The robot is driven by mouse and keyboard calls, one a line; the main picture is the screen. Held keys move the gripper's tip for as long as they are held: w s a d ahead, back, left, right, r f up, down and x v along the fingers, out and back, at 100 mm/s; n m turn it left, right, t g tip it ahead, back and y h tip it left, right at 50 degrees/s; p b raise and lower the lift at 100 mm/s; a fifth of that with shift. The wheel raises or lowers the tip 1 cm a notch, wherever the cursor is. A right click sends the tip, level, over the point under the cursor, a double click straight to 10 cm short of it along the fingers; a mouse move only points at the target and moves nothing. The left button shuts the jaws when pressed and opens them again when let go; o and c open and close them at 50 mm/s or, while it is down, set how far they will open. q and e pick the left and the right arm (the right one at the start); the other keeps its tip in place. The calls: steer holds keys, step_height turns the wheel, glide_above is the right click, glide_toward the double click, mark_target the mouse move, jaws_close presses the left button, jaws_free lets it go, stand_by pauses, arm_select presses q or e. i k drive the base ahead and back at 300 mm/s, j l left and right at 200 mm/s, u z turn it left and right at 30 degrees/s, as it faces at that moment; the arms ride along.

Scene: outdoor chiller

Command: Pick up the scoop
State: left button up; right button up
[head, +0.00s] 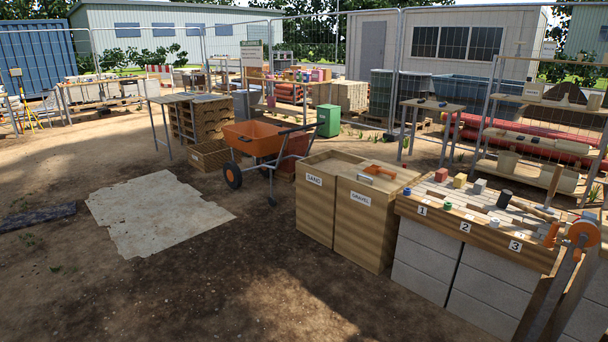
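What looks like the scoop, a small item with an orange part (381,168) and a grey part beside it, lies on top of the wooden bin labelled GRAVEL (361,222). It is too small to make out its exact shape. The bin labelled SAND (314,205) stands against the left side of the gravel bin. Neither of my grippers is in view, and nothing is seen touching the orange and grey item.
Right of the bins stands a block-built bench (447,260) with numbered places, coloured small blocks and a mallet (504,198). An orange-ended long object (575,236) rises at the right edge. An orange wheelbarrow (262,141) stands behind left.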

mark_target(374, 170)
steer(key=i, duration=2.7)
steer(key=i+j+z, duration=0.1)
steer(key=i+z, duration=0.2)
steer(key=i, duration=0.2)
steer(key=i+j+z, duration=0.15)
steer(key=i+z, duration=0.15)
steer(key=i, duration=0.15)
steer(key=i+j+z, duration=0.3)
steer(key=i+j, duration=0.05)
steer(key=i, duration=0.15)
